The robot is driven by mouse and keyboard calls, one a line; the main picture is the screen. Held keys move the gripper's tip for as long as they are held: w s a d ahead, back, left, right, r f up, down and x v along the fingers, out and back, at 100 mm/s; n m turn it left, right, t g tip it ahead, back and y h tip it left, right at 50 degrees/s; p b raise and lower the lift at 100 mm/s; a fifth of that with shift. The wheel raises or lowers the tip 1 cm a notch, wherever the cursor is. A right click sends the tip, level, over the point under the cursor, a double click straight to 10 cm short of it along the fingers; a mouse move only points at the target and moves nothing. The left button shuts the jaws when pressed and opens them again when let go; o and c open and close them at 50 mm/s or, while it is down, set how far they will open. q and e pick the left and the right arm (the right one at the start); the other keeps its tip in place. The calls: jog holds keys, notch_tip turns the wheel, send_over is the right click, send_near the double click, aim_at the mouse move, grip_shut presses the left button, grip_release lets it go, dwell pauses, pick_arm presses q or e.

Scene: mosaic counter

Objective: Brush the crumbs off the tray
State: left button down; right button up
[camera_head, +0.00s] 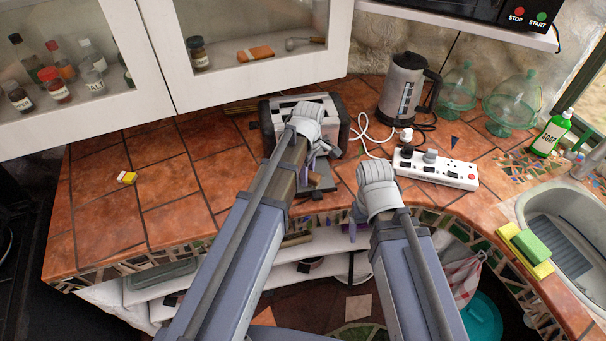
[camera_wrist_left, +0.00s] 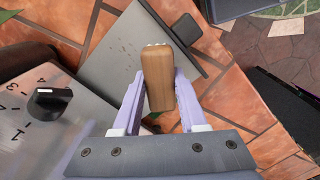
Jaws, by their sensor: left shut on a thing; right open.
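A flat grey metal tray (camera_wrist_left: 112,62) lies on the terracotta tiles beside the toaster, with small dark crumbs on it and a dark grip at one edge. Part of it shows in the head view (camera_head: 322,178). My left gripper (camera_wrist_left: 160,85) is shut on a wooden-handled brush (camera_wrist_left: 157,78) over the tray. Pale bristles barely show at the handle's far end; whether they touch the tray I cannot tell. The toaster (camera_head: 273,125) stands behind my left arm, its dial showing in the wrist view. My right gripper (camera_head: 353,222) is open near the counter's front edge, mostly hidden by its wrist.
A kettle (camera_head: 405,85), a white power strip (camera_head: 436,168) and loose cables lie right of the toaster. Glass domes, a soap bottle (camera_head: 551,133) and a sink (camera_head: 565,225) are further right. A small yellow item (camera_head: 127,178) lies left. The left counter is mostly clear.

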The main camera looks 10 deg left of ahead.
aim_at(330, 178)
pick_arm(q)
jog(key=shift+w+d+f, duration=0.1)
jog(key=shift+w+d, duration=0.2)
jog(key=shift+d, duration=0.4)
jog(key=shift+w+d, duration=0.3)
jog(key=shift+d, duration=0.6)
jog(key=shift+w+d, duration=0.1)
jog(key=shift+w+d, duration=0.4)
jog(key=shift+d, duration=0.4)
jog(key=shift+w+d, duration=0.35)
jog(key=shift+d, duration=0.4)
jog(key=shift+w+a+f, duration=0.1)
jog(key=shift+w+a, duration=0.05)
jog(key=shift+w, duration=0.15)
jog(key=shift+a, duration=0.15)
jog(key=shift+s+a, duration=0.35)
jog(key=shift+a, duration=0.45)
jog(key=shift+s+a, duration=0.35)
jog(key=shift+a, duration=0.45)
jog(key=shift+a, duration=0.1)
